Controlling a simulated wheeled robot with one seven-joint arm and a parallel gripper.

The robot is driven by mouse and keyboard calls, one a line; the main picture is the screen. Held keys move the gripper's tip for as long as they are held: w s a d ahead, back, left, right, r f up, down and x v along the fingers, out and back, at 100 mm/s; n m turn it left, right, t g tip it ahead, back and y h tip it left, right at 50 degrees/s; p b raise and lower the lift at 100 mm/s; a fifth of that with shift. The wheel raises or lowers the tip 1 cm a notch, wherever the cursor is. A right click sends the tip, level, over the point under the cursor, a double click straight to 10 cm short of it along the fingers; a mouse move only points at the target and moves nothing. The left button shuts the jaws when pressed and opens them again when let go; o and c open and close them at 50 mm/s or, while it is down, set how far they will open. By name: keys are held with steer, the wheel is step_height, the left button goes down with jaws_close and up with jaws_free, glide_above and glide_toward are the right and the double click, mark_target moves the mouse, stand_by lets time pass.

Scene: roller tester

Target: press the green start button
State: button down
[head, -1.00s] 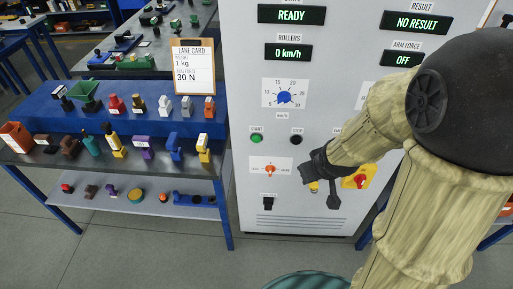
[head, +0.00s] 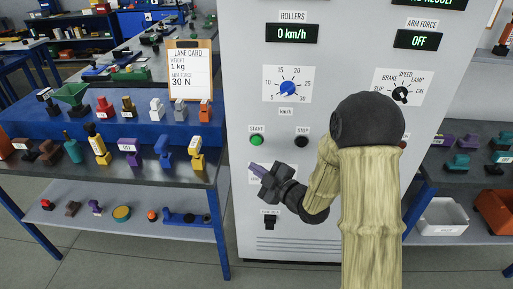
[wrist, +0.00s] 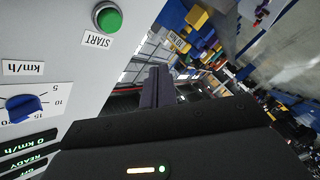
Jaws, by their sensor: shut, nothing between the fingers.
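The green start button (head: 257,140) sits on the grey cabinet front under a START label, left of a black STOP button (head: 302,141). In the wrist view the green button (wrist: 109,18) shows at the top left, with its label upside down. My gripper (head: 256,168) is shut and empty, a little below the green button in the head view, pointing left. I cannot tell how far its tips stand off the panel. In the wrist view my gripper's fingers (wrist: 158,88) are together, to the right of and below the button, and apart from it.
A blue speed knob (head: 289,88) is above the buttons, and a black mode dial (head: 400,94) is at the right. A black switch (head: 270,220) is below my gripper. A bench with several coloured parts stands left of the cabinet. Another bench is at the right.

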mark_target(256, 140)
steer(key=shift+w+r, duration=0.1)
steer(key=shift+w+d+p, duration=0.2)
steer(key=shift+w+p, duration=0.9)
steer(key=shift+w, duration=3.2)
steer(key=shift+w, duration=0.45)
